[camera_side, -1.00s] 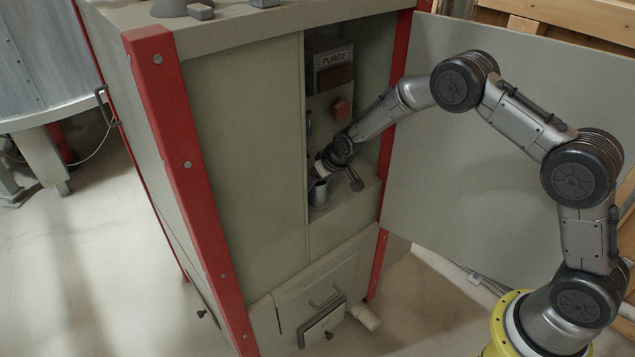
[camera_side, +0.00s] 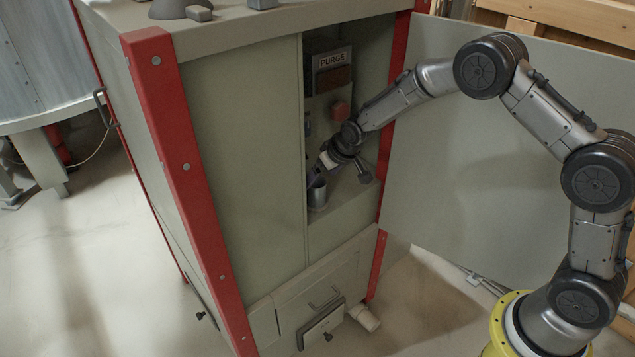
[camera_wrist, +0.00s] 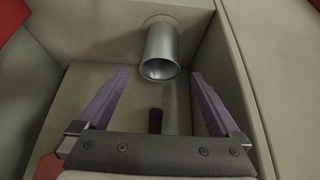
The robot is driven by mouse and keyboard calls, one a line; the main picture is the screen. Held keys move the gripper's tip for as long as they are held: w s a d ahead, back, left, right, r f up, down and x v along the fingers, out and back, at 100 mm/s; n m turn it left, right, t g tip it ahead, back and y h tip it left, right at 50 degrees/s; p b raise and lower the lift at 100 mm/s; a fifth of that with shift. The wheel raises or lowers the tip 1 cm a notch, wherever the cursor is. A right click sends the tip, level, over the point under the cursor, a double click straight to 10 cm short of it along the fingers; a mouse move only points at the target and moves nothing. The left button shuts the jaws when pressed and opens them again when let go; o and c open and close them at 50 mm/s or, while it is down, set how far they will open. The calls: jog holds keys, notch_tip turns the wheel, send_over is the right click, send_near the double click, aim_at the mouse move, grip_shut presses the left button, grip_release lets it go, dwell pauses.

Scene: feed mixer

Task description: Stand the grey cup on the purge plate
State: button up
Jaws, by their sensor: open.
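The grey cup (camera_side: 318,193) stands upright, open at the top, on the floor of the cabinet recess in the side view. In the wrist view the cup (camera_wrist: 160,50) has its mouth towards me. A pale brownish disc, seemingly the purge plate (camera_wrist: 162,20), shows around the cup's far end; the cup appears to rest on it. In the side view I cannot make out the plate. My gripper (camera_wrist: 160,74) is open, its purple fingers spread wide with the cup beyond their tips, apart from it. In the side view my gripper (camera_side: 323,168) is just above the cup.
The recess has close side walls; its left edge (camera_side: 304,130) is near my gripper. A PURGE label (camera_side: 333,60) and red button (camera_side: 340,110) are above. A dark peg (camera_wrist: 155,121) shows between my fingers. The open cabinet door (camera_side: 440,150) stands at the right.

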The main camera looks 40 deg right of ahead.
jog(key=v, duration=0.7)
jog(key=s+d+r, duration=0.1)
jog(key=s+r, duration=1.4)
jog(key=s, duration=2.1)
jog(key=shift+s+d+r, duration=0.25)
jog(key=shift+s+r, duration=0.05)
jog(key=shift+s, duration=0.1)
